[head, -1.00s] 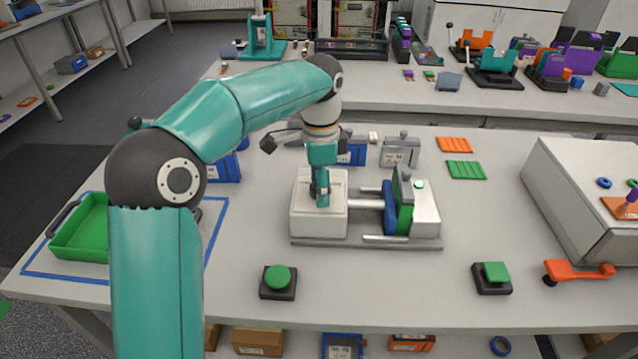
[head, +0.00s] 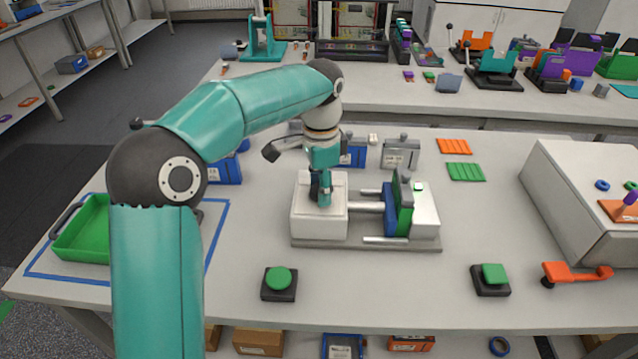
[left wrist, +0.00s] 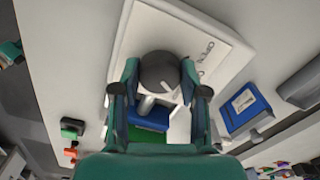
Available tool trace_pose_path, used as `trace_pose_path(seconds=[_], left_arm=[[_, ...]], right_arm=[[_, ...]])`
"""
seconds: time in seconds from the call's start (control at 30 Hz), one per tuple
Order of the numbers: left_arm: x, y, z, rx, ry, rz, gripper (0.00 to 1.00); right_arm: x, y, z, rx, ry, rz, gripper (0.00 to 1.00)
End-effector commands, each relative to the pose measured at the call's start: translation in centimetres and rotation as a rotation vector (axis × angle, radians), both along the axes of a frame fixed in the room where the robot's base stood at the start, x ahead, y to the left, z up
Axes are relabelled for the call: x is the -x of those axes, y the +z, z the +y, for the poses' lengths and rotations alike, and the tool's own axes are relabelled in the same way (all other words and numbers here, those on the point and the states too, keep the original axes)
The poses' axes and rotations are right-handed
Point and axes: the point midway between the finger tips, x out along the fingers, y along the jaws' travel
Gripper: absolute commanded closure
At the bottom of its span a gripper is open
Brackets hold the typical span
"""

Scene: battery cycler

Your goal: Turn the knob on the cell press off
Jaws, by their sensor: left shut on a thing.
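The cell press (head: 306,222) stands on the table in the middle of the head view, a white block joined by rods to blue and green plates and a white end block. In the left wrist view, its round dark grey knob (left wrist: 158,72) sits on the white top panel (left wrist: 165,32), with a light line across the knob and small print beside it. My left gripper (head: 321,197) reaches down onto the white block. Its two fingers are shut on the knob, one at each side. In the head view the gripper hides the knob. My right gripper is not in view.
A green push button (head: 279,279) and a square green one (head: 493,276) stand at the table's front. A green tray (head: 85,232) lies at left, a large white box (head: 570,205) at right. Blue and grey cells (head: 401,155) stand behind the press.

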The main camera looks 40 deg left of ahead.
Motion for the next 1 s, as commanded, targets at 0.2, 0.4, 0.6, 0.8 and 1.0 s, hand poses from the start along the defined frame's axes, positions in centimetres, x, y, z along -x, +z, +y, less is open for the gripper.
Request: trace_pose_path(seconds=[0.2, 0.4, 0.6, 0.8, 1.0], left_arm=[[0.1, 0.2, 0.0, 0.000, 0.172, 0.004, 0.91], [0.1, 0.1, 0.0, 0.000, 0.327, 0.004, 0.91], [0.0, 0.1, 0.0, 0.000, 0.445, 0.001, 0.91], [0.0, 0.0, 0.1, 0.000, 0.511, 0.001, 0.91], [0.1, 0.0, 0.1, 0.000, 0.531, 0.001, 0.91]], right_arm=[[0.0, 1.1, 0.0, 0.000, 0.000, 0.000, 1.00], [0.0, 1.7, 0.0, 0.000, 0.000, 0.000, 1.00], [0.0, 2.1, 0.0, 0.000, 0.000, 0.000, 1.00], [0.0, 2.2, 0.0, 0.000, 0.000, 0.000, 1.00], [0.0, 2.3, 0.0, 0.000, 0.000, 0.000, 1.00]])
